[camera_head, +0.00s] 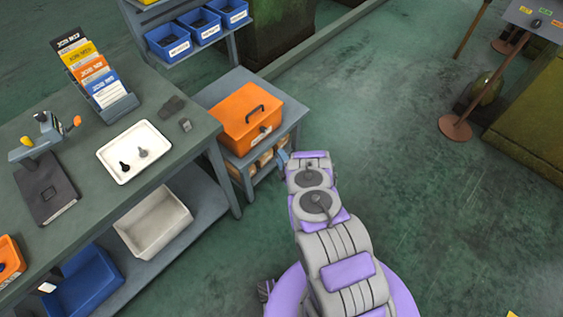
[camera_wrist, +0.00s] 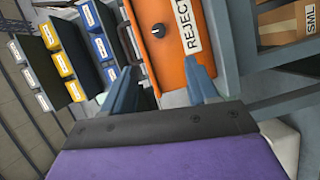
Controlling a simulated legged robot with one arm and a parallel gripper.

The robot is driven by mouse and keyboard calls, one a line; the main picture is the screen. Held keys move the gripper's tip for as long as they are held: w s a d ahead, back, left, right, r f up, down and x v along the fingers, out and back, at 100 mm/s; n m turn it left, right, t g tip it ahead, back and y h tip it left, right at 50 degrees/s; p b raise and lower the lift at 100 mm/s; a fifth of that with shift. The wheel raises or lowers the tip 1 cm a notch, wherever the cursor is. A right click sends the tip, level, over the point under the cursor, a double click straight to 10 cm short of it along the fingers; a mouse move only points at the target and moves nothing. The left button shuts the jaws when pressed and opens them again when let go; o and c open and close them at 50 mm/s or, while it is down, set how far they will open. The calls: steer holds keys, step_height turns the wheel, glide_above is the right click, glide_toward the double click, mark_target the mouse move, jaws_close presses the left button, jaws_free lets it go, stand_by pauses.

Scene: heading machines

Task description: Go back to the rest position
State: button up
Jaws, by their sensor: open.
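My arm reaches forward from the bottom of the head view, in grey and purple. My gripper (camera_wrist: 162,92) shows in the wrist view with its two blue-grey fingers spread apart and nothing between them. An orange box (camera_head: 246,117) with a dark handle stands closed on a small side table. Its front, with a dark knob and a "REJECT" label (camera_wrist: 189,33), shows just beyond my fingers in the wrist view. I cannot tell whether a finger touches it. In the head view my gripper is mostly hidden behind the arm, near the table's front corner.
Blue bins (camera_head: 168,42) sit on a shelf behind. A stanchion (camera_head: 456,127) stands right. Open floor (camera_head: 390,120) lies between.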

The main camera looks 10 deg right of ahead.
steer(key=shift+s+a, duration=0.1)
steer(key=shift+a, duration=0.05)
stand_by(0.3)
steer(key=w+a+r+m+g+h, duration=0.1)
steer(key=w+a+r+m+g, duration=0.2)
steer(key=r, duration=0.7)
steer(key=w+a+r+m+g+h, duration=0.1)
steer(key=w+r+m+g, duration=0.25)
steer(key=r, duration=0.65)
steer(key=s+r+m+g, duration=0.45)
steer(key=s+r, duration=0.75)
steer(key=r, duration=0.3)
steer(key=s+d+r+m+g, duration=0.1)
steer(key=s+r, duration=0.4)
steer(key=s, duration=0.9)
steer(key=s+d+r+m+g+h, duration=0.1)
steer(key=s+r+m+g, duration=0.3)
steer(key=s, duration=1)
steer(key=s+d+r+m+g, duration=0.1)
steer(key=s+r, duration=0.5)
steer(key=s, duration=0.8)
steer(key=shift+s+d+m+g+h, duration=0.2)
steer(key=shift+m+g+h, duration=0.2)
steer(key=shift+m+g, duration=0.5)
